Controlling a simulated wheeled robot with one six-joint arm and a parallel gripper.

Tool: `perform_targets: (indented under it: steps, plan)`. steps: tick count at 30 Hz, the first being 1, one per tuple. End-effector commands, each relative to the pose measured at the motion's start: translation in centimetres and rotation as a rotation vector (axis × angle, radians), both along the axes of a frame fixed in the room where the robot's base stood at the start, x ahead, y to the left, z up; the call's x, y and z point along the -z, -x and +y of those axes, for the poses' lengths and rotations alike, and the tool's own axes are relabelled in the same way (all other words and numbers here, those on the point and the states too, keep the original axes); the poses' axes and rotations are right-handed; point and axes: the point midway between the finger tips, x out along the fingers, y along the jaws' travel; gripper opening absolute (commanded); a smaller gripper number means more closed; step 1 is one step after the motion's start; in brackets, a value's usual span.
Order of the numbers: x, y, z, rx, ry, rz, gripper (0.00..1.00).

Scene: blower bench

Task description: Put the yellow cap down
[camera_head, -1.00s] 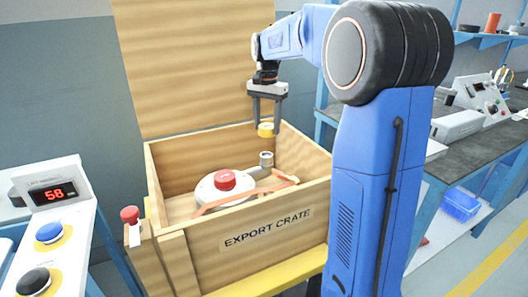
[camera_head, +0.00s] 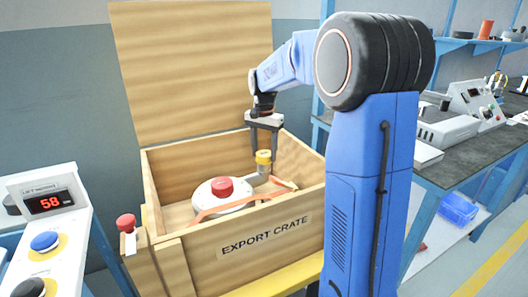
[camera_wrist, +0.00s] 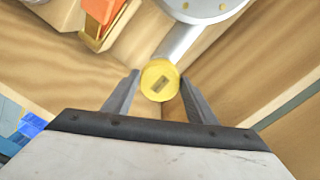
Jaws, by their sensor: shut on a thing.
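The yellow cap (camera_head: 263,157) is between the fingers of my gripper (camera_head: 264,150), which is shut on it. It also shows in the wrist view (camera_wrist: 148,86) as a round yellow disc with a dark slot, between the two fingertips (camera_wrist: 160,78). In the head view the cap is at the upright mouth of the grey outlet pipe (camera_head: 263,169) of the white blower (camera_head: 211,197). I cannot tell whether it is fully seated, as the cap hides the pipe's mouth. The blower lies inside the wooden export crate (camera_head: 294,216).
The crate's walls stand close around my gripper, and its tall raised lid (camera_head: 190,70) is behind. An orange strap (camera_head: 225,204) crosses the blower, which has a red cap (camera_head: 222,187). A control panel reading 58 (camera_head: 49,204) is at left; a bench (camera_head: 450,160) is at right.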

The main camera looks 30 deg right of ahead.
Motion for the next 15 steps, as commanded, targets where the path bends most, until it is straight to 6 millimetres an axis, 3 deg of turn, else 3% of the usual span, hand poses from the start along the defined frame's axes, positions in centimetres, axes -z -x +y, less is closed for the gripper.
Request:
perform_targets:
  steps: [8,9,11,15]
  plan:
    - [0.67,0.01,-0.01,0.0,0.0,0.0,0.3]
    - [0.72,0.0,0.0,0.0,0.0,0.0,0.54]
    - [0.69,0.0,0.0,0.0,0.0,0.0,0.68]
    - [0.68,0.0,0.0,0.0,0.0,0.0,0.71]
